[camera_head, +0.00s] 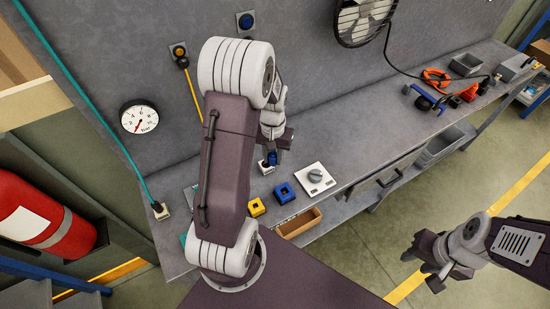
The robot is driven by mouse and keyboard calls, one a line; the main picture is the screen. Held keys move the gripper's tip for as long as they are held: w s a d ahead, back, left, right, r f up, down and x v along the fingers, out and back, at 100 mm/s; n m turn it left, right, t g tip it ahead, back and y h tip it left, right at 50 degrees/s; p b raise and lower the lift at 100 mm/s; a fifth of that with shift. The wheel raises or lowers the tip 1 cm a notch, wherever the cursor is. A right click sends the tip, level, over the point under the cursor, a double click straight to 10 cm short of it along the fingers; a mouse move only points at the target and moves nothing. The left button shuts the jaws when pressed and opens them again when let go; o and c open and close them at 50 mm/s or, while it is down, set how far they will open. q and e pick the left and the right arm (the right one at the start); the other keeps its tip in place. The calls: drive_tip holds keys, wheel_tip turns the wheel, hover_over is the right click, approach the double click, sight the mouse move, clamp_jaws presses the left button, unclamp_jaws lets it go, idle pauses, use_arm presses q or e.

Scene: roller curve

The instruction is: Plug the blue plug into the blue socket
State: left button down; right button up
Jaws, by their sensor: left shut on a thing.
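My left gripper (278,141) reaches down to the bench and is shut on the blue plug (272,158). The plug is mostly hidden by the fingers. It is at a small white holder (267,168); I cannot tell whether it still sits in it or is just above. The blue socket (246,21) is on the grey back panel at the top, its dark face bare. My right gripper (424,269) hangs over the floor at the lower right, away from the bench. Its finger gap is unclear.
A yellow-cabled plug (181,58) sits in a panel socket left of the blue one. Blue (285,192) and yellow (256,207) blocks, a knob plate (314,178) and a wooden tray (298,223) lie near the bench front. A fan (362,18) hangs upper right. The mid-right bench is clear.

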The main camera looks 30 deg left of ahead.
use_arm(q)
drive_tip(key=w+a+f, duration=0.2)
drive_tip(key=a, duration=0.2)
drive_tip(key=shift+w+a+f+b, duration=0.25)
drive_tip(key=shift+a+f+b, duration=0.05)
drive_tip(key=shift+a+f, duration=0.1)
idle(0.5)
